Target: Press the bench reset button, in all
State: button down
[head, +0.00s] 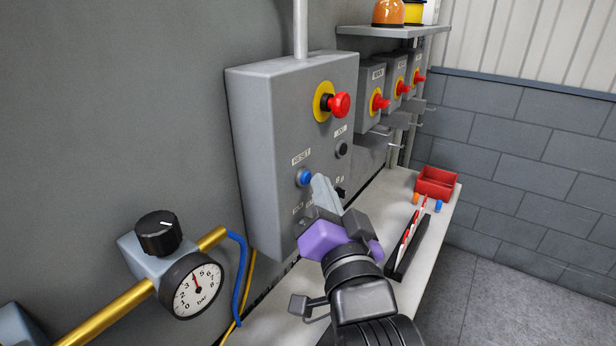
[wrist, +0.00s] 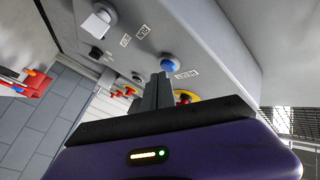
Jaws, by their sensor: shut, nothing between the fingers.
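The blue reset button (head: 304,177) is on the front of the grey control box (head: 270,110), under a label reading RESET. My gripper (head: 319,180) is shut and empty, with its fingertips just beside the button in the head view. In the wrist view the blue button (wrist: 170,62) shows just beyond the tips of the shut fingers (wrist: 160,78). I cannot tell whether the fingertips touch it. The lower right of the box front is partly hidden by my gripper.
A red emergency stop (head: 339,105) on a yellow ring sits above on the same box. A black button (head: 341,149) is to the right. A gauge (head: 192,285) and brass pipe are at lower left. A red bin (head: 437,182) and a black tray (head: 408,250) are on the bench.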

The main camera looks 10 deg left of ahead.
jog(key=shift+s+d, duration=0.2)
jog(key=shift+d, duration=0.2)
jog(key=shift+d, duration=0.1)
jog(key=shift+s+d+p, duration=0.2)
jog(key=shift+s+d, duration=0.1)
jog(key=shift+d, duration=0.45)
jog(key=shift+s+d+p, duration=0.2)
jog(key=shift+s+d, duration=0.05)
jog(key=shift+d, duration=0.5)
jog(key=shift+s+d+p, duration=0.2)
jog(key=shift+s+d, duration=0.1)
jog(key=shift+d, duration=0.45)
